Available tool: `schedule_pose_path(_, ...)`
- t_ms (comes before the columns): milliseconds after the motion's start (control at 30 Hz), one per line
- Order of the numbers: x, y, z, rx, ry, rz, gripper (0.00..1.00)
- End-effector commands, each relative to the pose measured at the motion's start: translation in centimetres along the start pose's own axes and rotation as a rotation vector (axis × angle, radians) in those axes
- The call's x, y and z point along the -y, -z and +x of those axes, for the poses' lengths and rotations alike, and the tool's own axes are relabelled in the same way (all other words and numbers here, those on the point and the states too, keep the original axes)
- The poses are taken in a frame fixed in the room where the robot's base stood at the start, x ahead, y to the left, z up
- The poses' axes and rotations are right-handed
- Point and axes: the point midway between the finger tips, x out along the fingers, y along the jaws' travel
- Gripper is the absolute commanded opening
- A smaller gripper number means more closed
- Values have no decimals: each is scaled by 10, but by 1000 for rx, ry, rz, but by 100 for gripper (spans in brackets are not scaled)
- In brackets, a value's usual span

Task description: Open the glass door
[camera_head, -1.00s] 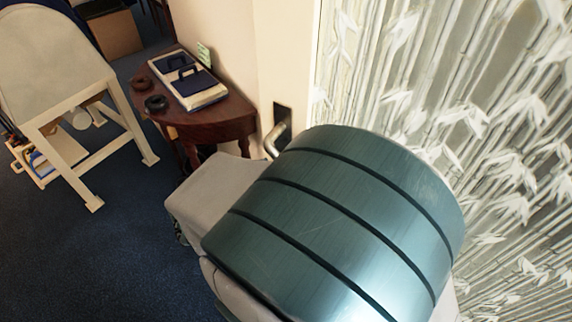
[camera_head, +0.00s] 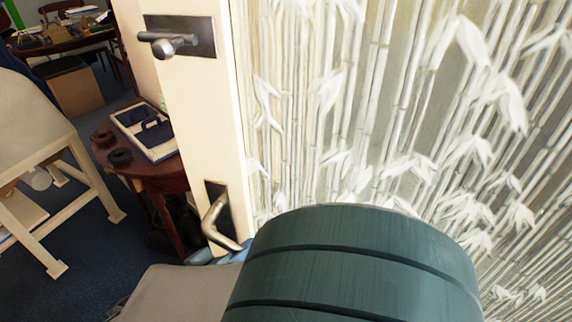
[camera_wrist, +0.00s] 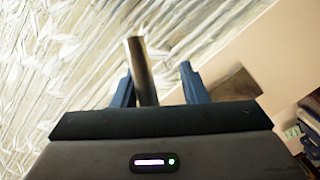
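The glass door (camera_head: 385,110) has a white bamboo pattern and a cream edge frame (camera_head: 205,140). A silver lever handle (camera_head: 218,222) on a dark plate is low on that frame. In the wrist view the lever (camera_wrist: 142,68) lies between the two blue fingers of my gripper (camera_wrist: 157,72), closer to the left finger, with a clear gap to the right finger. My gripper is open. In the head view my gripper is mostly hidden behind my arm, with bluish parts (camera_head: 212,257) showing just under the lever. I cannot tell whether the door is ajar.
A second handle (camera_head: 178,42) on a dark plate is higher on the frame. A dark wooden side table (camera_head: 165,178) with a box (camera_head: 150,133) stands left of the door. A cream wooden stand (camera_head: 85,190) is farther left. Blue carpet (camera_head: 85,280) is open between them.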

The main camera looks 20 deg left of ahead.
Motion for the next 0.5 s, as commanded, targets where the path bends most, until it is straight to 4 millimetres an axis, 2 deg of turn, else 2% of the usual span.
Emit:
schedule_pose_path(167,0,0,-1,2,0,0,38)
schedule_pose_path(267,1,-1,-8,1,2,0,38)
schedule_pose_path(367,2,0,-24,-1,3,0,38)
schedule_pose_path(500,2,-1,-56,-1,5,1,38)
